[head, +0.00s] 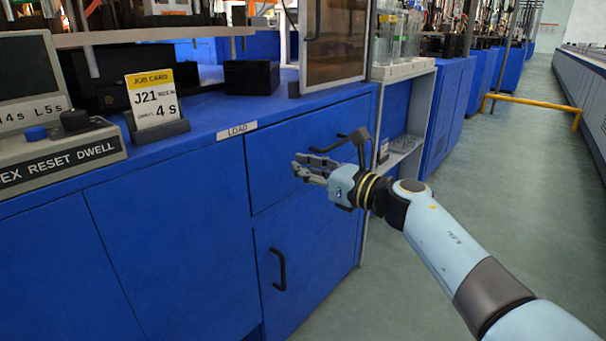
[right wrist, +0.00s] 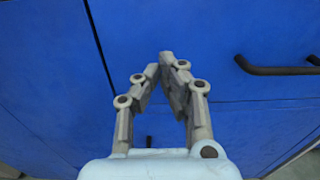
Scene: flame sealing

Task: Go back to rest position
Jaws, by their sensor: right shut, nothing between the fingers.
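My right gripper (head: 308,168) is in front of the blue cabinet (head: 170,220) in the head view, below the worktop edge and near a drawer. It is empty and its fingers meet at the tips. In the right wrist view the gripper (right wrist: 164,62) points at the blue cabinet front, with nothing between the fingers. A dark handle (right wrist: 275,68) shows to its right there. I cannot tell whether the fingers touch the cabinet. My left gripper is not in view.
A job card (head: 152,98) reading J21 stands on the worktop beside a control box (head: 60,155) and a black box (head: 251,77). A shelf rack with glass tubes (head: 390,45) stands beyond. Open green floor (head: 490,190) lies to the right, with a yellow rail (head: 530,105) farther back.

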